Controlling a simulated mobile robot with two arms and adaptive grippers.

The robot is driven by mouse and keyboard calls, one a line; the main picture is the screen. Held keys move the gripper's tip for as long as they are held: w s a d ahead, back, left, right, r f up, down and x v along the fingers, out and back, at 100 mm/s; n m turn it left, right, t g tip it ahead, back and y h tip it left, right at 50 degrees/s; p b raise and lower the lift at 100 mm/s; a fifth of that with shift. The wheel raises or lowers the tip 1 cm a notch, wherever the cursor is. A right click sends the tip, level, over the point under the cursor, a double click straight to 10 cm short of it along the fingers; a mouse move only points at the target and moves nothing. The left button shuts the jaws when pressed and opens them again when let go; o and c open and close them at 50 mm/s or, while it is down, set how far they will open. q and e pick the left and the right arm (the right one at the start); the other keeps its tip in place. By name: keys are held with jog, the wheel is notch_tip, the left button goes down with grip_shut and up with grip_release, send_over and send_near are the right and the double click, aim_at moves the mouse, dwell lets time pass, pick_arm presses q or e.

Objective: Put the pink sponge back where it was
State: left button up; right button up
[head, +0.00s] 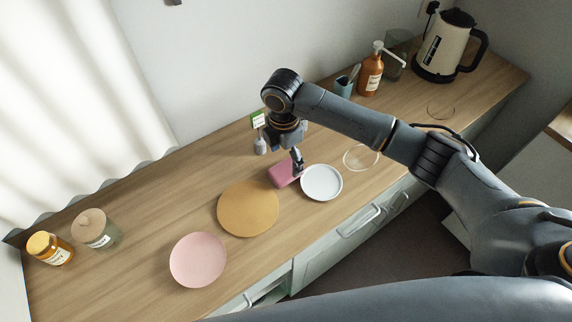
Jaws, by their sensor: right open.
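The pink sponge (281,174) lies on the wooden counter, between the round tan board and the white plate. My right gripper (298,168) points down at the sponge's right end, its fingers at or just above it. It is open; whether the fingers touch the sponge is hard to tell, as the gripper and arm partly cover that area. My left gripper is not in the view.
A white plate (321,183) is close right of the sponge, a tan round board (248,208) close left. A pink plate (198,260) lies nearer the front. A small bottle (260,144) stands behind. A soap bottle (371,76) and kettle (444,48) stand at back right.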

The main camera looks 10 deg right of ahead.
aim_at(285, 170)
notch_tip(285, 170, up, 8)
jog(key=b, duration=0.1)
jog(key=shift+r, duration=0.25)
jog(key=shift+s+a+f, duration=0.1)
dwell(0.3)
